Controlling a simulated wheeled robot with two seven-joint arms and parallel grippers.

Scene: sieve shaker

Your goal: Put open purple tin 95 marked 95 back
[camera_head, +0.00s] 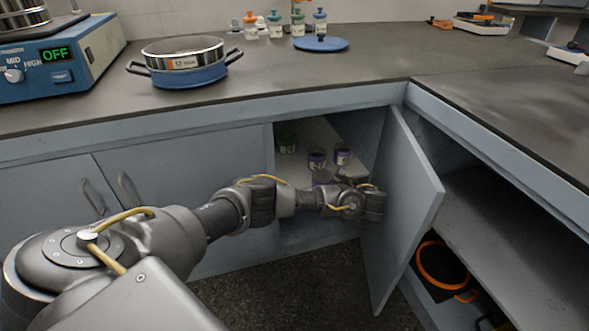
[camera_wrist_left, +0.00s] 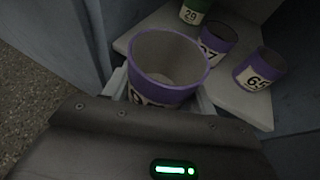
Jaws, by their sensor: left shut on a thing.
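The open purple tin (camera_wrist_left: 166,75) is held in front of my left gripper in the left wrist view. It is upright, looks empty inside, and its label is mostly hidden, with what looks like a 9 showing. My left gripper (camera_head: 343,185) is inside the open cabinet in the head view, shut on this tin, whose purple rim (camera_head: 322,176) shows just past the fingers. Two more open purple tins stand behind it on the pale shelf: one (camera_wrist_left: 218,40) with a partly hidden label ending in 7, and one marked 65 (camera_wrist_left: 259,70). My right gripper is not in view.
A green tin marked 29 (camera_wrist_left: 194,11) stands farther back on the shelf. The open cabinet door (camera_head: 407,205) is close on the right of my gripper. The countertop above (camera_head: 330,80) carries a blue pan with a sieve (camera_head: 185,62) and a shaker (camera_head: 60,62) showing OFF.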

